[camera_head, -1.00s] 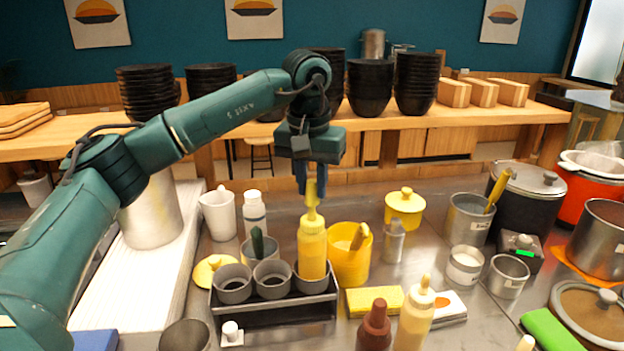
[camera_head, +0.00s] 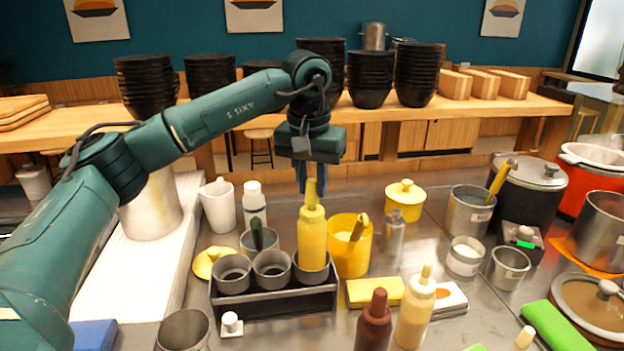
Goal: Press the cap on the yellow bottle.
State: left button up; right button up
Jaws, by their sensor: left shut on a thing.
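The yellow bottle (camera_head: 312,240) stands upright in the right-hand cup of a dark rack (camera_head: 275,303). A yellow pointed cap (camera_head: 311,194) is at the bottle's mouth, roughly in line with it. My left gripper (camera_head: 311,182) is above the bottle, pointing down, with its blue fingers shut on the cap. The cap appears to meet the bottle top; whether it is fully seated I cannot tell. The fingers hide part of the cap. My right gripper is not in view.
A yellow container (camera_head: 350,255) stands close right of the bottle. Two empty cups (camera_head: 233,274) fill the rack's left side. A brown bottle (camera_head: 374,322) and a cream bottle (camera_head: 415,310) stand in front at right.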

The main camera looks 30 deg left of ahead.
pick_arm(q)
jog(key=shift+f, duration=0.4)
jog(key=shift+f, duration=0.15)
jog(key=o, duration=0.8)
jog(key=shift+c, duration=0.2)
jog(key=shift+o, duration=0.4)
jog(key=o, duration=0.4)
jog(key=shift+r+p, duration=2.75)
jog(key=shift+r, duration=0.55)
